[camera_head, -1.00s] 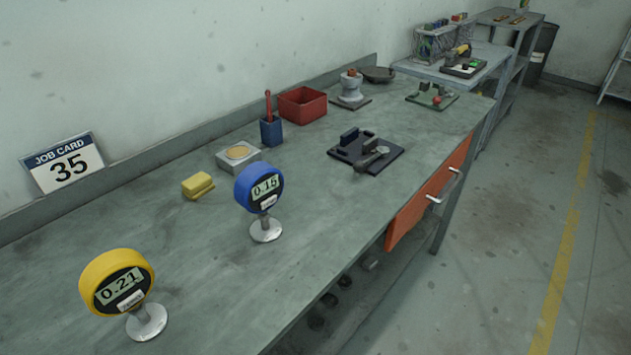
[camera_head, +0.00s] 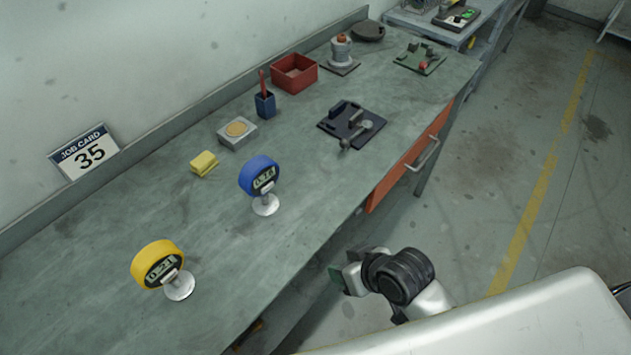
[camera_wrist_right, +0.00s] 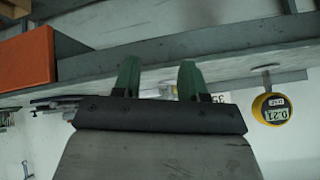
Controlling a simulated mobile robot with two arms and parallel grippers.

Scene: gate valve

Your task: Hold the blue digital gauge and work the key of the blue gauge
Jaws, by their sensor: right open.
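The blue digital gauge (camera_head: 259,175) stands upright on a round metal foot (camera_head: 266,206) on the bench, its display facing the bench front. A small pale key (camera_head: 267,188) seems to sit below the display, too small to make out well. My right gripper (camera_head: 345,279) is beyond the bench's front edge, low and to the right of the blue gauge, apart from it. In the right wrist view the gripper's green fingers (camera_wrist_right: 159,68) are open and empty. I cannot make out the blue gauge there. My left gripper is not in view.
A yellow gauge (camera_head: 158,263) stands nearer, left of the blue one. An orange drawer (camera_head: 410,167) with a handle is in the bench front.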

